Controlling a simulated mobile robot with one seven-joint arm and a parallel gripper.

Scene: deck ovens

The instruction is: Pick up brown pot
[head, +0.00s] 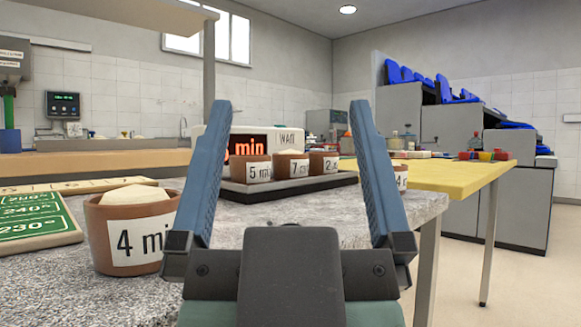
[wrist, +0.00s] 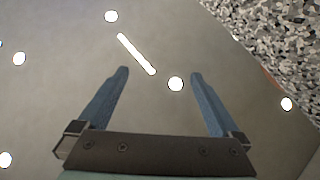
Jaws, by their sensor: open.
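Three smaller brown pots, "5" (head: 258,158), "7" (head: 291,154) and "2" (head: 323,153), stand in a row farther back, seen between my fingers. Another brown pot (head: 401,169) is partly hidden by the right finger. My gripper (head: 292,105) is open and empty. The wrist view shows both fingers (wrist: 158,73) apart, with no pot visible.
A green temperature board (head: 38,225) lies at the left. A box with a lit "min" display and "WAIT" (head: 286,140) stands behind the row of pots. A yellow table (head: 445,177) is at the right. The counter's speckled surface (wrist: 275,40) shows at the wrist view's top right.

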